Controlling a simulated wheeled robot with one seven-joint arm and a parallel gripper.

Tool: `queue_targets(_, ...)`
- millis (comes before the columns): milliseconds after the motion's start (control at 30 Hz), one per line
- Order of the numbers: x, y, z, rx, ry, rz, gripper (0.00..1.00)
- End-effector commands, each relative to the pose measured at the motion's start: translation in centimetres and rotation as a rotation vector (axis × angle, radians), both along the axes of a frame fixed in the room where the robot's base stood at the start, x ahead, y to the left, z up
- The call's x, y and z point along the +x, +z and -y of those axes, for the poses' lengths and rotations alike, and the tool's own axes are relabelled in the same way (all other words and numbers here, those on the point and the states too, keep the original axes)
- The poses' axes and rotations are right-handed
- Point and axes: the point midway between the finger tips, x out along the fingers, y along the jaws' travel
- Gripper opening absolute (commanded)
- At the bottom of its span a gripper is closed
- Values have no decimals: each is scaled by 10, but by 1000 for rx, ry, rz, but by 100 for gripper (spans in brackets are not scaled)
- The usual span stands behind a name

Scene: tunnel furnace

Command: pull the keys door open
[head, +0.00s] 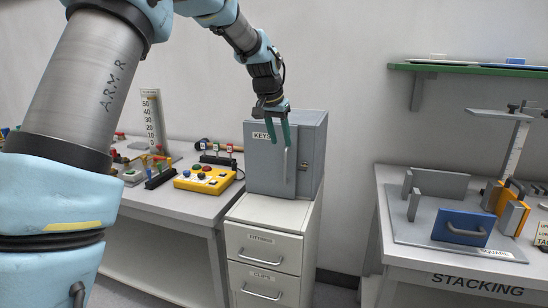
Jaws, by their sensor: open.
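The keys cabinet is a grey metal box (311,150) on top of a white drawer unit. Its front door (264,172) carries a "KEYS" label (262,136) at the upper left and looks closed. A vertical pale bar handle (286,165) is on the right part of the door. My gripper (279,138) hangs in front of the door's upper part with its dark green fingers pointing down. The fingers are apart and nothing shows between them. One finger overlaps the handle's upper end in the picture; I cannot tell whether they touch.
The white drawer unit (264,225) has drawers labelled "FITTINGS" and "CLIPS". A left bench holds a yellow button box (204,180). The right "STACKING" bench (395,205) holds a blue block with a handle (462,228). A green-edged shelf (440,68) is on the wall.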

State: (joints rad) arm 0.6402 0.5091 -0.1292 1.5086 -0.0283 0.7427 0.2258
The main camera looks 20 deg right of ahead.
Motion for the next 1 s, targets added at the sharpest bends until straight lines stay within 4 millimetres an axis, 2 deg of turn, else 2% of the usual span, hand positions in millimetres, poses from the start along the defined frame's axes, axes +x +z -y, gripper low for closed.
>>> queue_targets(533, 19, -81, 26, 2, 2, -2, 45)
queue_targets(700, 22, -93, 29, 2, 3, -1, 45)
queue_targets(1000, 23, -95, 30, 0, 3, 0, 44)
